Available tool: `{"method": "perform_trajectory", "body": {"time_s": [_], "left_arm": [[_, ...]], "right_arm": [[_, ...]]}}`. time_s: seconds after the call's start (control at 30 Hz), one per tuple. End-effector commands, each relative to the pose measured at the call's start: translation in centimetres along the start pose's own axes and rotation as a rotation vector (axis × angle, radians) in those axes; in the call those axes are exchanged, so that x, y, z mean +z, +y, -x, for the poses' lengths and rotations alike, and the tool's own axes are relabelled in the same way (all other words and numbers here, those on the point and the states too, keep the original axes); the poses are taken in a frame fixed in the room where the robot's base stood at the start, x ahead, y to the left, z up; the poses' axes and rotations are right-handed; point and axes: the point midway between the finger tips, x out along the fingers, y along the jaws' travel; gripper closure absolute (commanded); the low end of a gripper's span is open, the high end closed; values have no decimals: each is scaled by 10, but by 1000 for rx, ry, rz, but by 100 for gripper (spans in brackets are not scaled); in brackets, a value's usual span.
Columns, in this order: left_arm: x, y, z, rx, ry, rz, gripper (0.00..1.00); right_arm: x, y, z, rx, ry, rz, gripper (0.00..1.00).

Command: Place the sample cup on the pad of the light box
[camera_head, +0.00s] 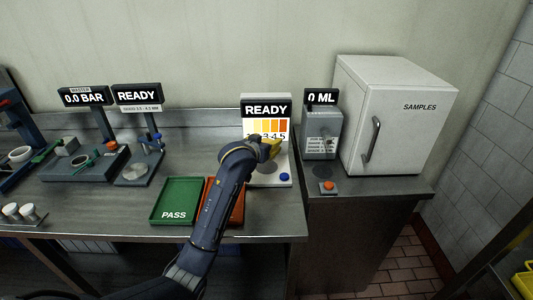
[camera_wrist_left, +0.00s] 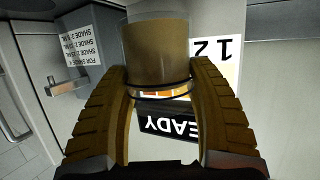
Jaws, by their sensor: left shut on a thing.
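My left gripper (camera_head: 270,149) is in front of the light box (camera_head: 266,108), which has a READY sign and a numbered yellow-to-orange shade scale. In the left wrist view, my left gripper (camera_wrist_left: 160,80) is shut around the sample cup (camera_wrist_left: 158,48), a clear cup with tan contents. The gripper and arm hide the cup in the head view. The grey round pad (camera_head: 265,168) on the light box base is partly covered by my arm. Whether the cup touches the pad cannot be told. My right gripper is not in view.
A blue button (camera_head: 284,177) is at the base's front right. A dispenser reading 0 ML (camera_head: 322,132) and a white SAMPLES cabinet (camera_head: 400,110) stand to the right.

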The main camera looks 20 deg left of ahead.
Motion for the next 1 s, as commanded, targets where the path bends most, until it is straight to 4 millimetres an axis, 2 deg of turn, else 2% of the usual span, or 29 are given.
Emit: {"method": "perform_trajectory", "body": {"time_s": [0.43, 0.97, 1.0], "left_arm": [[39, 0, -14, 0, 0, 0, 81], [44, 0, -16, 0, 1, 0, 81], [44, 0, -16, 0, 1, 0, 37]], "right_arm": [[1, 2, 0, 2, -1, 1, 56], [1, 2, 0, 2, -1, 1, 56], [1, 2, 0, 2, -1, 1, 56]]}}
